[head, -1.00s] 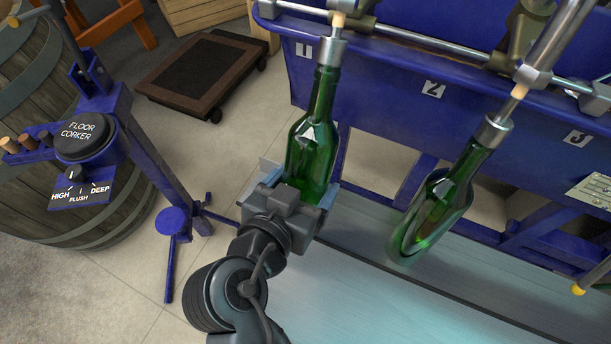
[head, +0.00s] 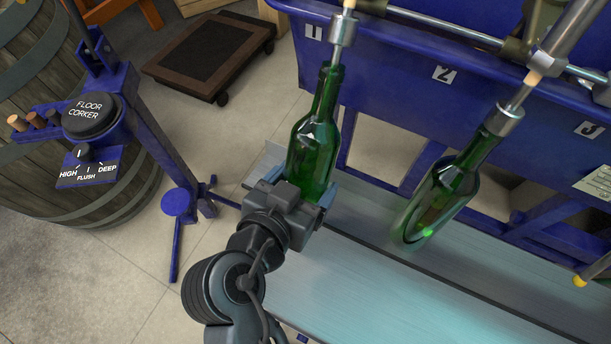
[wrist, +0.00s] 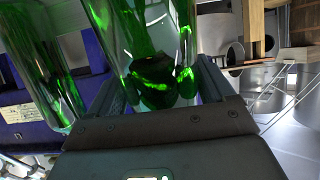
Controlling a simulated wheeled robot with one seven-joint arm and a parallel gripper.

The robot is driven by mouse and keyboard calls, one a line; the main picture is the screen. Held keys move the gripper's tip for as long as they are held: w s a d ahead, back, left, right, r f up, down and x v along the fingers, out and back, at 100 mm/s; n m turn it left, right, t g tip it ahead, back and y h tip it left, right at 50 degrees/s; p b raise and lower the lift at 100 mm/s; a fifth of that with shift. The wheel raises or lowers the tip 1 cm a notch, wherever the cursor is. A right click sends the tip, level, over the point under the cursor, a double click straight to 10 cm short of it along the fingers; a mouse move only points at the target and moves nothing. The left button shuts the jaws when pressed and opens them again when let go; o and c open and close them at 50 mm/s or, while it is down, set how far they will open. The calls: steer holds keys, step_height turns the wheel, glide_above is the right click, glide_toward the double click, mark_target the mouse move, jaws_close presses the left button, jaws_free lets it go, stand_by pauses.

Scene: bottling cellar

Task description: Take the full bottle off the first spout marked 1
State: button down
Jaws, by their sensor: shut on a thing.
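A green bottle (head: 314,150) stands nearly upright below the spout (head: 342,32) beside the label 1 (head: 313,33). My gripper (head: 298,186) is shut around its lower body. A small gap shows between the spout's metal collar and the bottle's mouth. I cannot tell whether the spout's tube is still inside the neck. In the wrist view the held bottle (wrist: 145,40) fills the space between the fingers (wrist: 160,92). The fill level is hard to make out.
A second green bottle (head: 445,195) hangs tilted at the spout near label 2 (head: 446,74). A pale bench (head: 370,290) lies below. The blue floor corker (head: 95,115) and barrel stand left. A low wheeled dolly (head: 210,60) is behind, with open floor between.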

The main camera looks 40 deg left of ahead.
steer(key=shift+s+d+f+b, duration=0.45)
steer(key=shift+s+f+b, duration=1.4)
steer(key=shift+f+b, duration=1.9)
steer(key=shift+s+d+f+b, duration=0.45)
steer(key=shift+s+f+b, duration=1.4)
steer(key=shift+f+b, duration=1.85)
steer(key=s+d+p, duration=0.1)
steer(key=s+p, duration=0.1)
steer(key=s, duration=0.4)
steer(key=shift+s+d+r+p, duration=0.3)
steer(key=shift+s+r, duration=0.1)
steer(key=shift+r, duration=0.05)
